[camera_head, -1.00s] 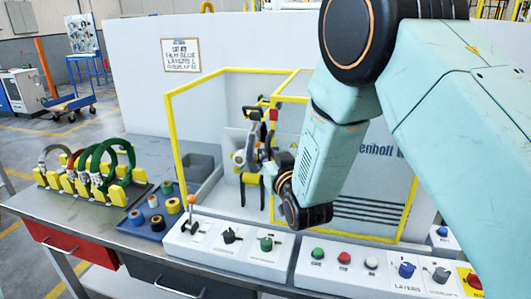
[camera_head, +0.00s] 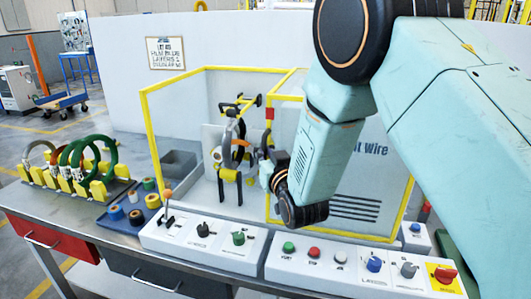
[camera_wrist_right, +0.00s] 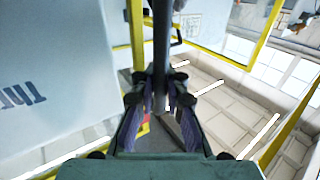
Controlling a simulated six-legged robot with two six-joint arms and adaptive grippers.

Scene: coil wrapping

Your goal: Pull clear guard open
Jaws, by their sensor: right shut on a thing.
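The clear guard (camera_head: 268,190) is a see-through panel in a yellow frame on the front of the machine, with a small red block on its left edge. My right gripper (camera_head: 264,168) is at that left edge in the head view, partly hidden by my own wrist. In the right wrist view my right gripper (camera_wrist_right: 160,105) has both fingers closed on a dark upright bar (camera_wrist_right: 161,45), which looks like the guard's handle. To the left of the guard edge, the winding ring (camera_head: 232,150) and its dark mount show. My left gripper is not in view.
Control boxes with knobs and buttons (camera_head: 340,262) line the front of the bench, below my right arm. A rack of coils (camera_head: 75,165) and a blue tray of tape rolls (camera_head: 115,222) stand at left. A grey bin (camera_head: 180,165) sits inside the yellow enclosure.

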